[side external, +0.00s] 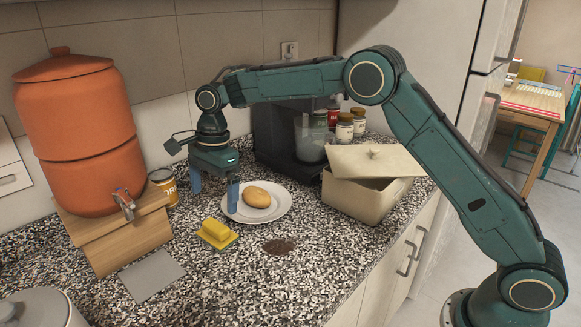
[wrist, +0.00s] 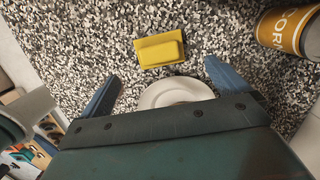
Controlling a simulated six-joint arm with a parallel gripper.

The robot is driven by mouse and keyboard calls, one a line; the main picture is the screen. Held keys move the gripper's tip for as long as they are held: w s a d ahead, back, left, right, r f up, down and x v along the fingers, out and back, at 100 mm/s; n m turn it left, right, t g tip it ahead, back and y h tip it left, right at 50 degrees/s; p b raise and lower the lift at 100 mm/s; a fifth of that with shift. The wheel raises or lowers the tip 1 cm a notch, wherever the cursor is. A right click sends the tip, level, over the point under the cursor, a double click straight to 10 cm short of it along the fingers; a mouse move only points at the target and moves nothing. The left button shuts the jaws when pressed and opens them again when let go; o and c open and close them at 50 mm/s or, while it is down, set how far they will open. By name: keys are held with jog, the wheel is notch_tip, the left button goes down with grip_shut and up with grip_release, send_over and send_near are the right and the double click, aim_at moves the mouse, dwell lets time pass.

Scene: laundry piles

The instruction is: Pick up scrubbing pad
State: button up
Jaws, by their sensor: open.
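The likely scrubbing pad (side external: 217,233) is a yellow block on a thin, flat yellow base. It lies on the speckled counter in front of the white plate. In the wrist view the yellow pad (wrist: 159,50) lies ahead of the fingertips, between their lines, and nothing touches it. My gripper (side external: 214,198) points down above the counter, behind the pad and at the plate's left side. Its blue fingers are apart and empty, and they also show in the wrist view (wrist: 161,70).
A white plate (side external: 281,212) holds a potato-like item (side external: 257,197). A corn can (side external: 165,186) stands by the orange dispenser (side external: 80,130) on its wooden stand. A cream lidded box (side external: 365,195) is at right. A grey sheet (side external: 152,275) and dark patch (side external: 279,246) lie flat.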

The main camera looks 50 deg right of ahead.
aim_at(215, 224)
jog(key=shift+a+f, duration=0.15)
jog(key=shift+f, duration=0.9)
jog(key=shift+a+f, duration=0.15)
jog(key=shift+f, duration=0.85)
jog(key=shift+s+a+f, duration=0.1)
jog(key=shift+a+f, duration=0.05)
jog(key=shift+f, duration=1.15)
jog(key=shift+s+a+f, duration=0.1)
jog(key=shift+f, duration=1.15)
jog(key=c, duration=0.9)
